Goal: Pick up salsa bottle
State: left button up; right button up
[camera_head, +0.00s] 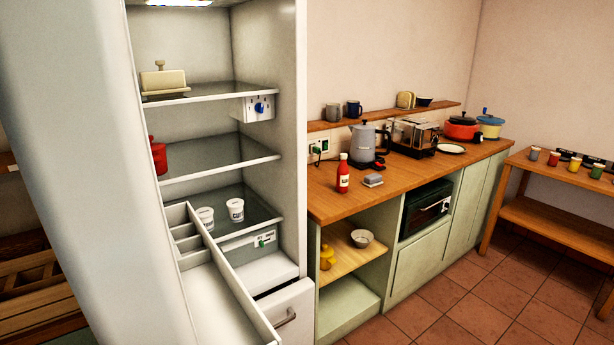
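A red bottle with a white cap (343,176) stands upright on the wooden counter, near its left end beside the fridge. It looks like the salsa bottle, but its label is too small to read. A second red item (158,157) is on the middle fridge shelf, partly hidden by the fridge door edge; I cannot tell what it is. Neither of my grippers is in view.
The fridge (301,120) stands open, its drawer (225,300) pulled out. On the counter (325,205) near the bottle are a grey block-like item (373,180), a kettle (362,145) and a toaster (413,135). Tiled floor (470,290) is clear at right.

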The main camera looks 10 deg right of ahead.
aim_at(343, 171)
jog(key=l+u, duration=0.7)
jog(key=l, duration=0.15)
jog(key=l+u, duration=0.5)
jog(key=l, duration=0.4)
jog(key=i+l, duration=0.1)
jog(key=l, duration=0.85)
jog(key=l+z, duration=0.3)
jog(key=l, duration=1.55)
jog(key=i+l+z, duration=0.1)
jog(key=l+z, duration=0.2)
jog(key=i+l+z, duration=0.15)
jog(key=l+z, duration=0.15)
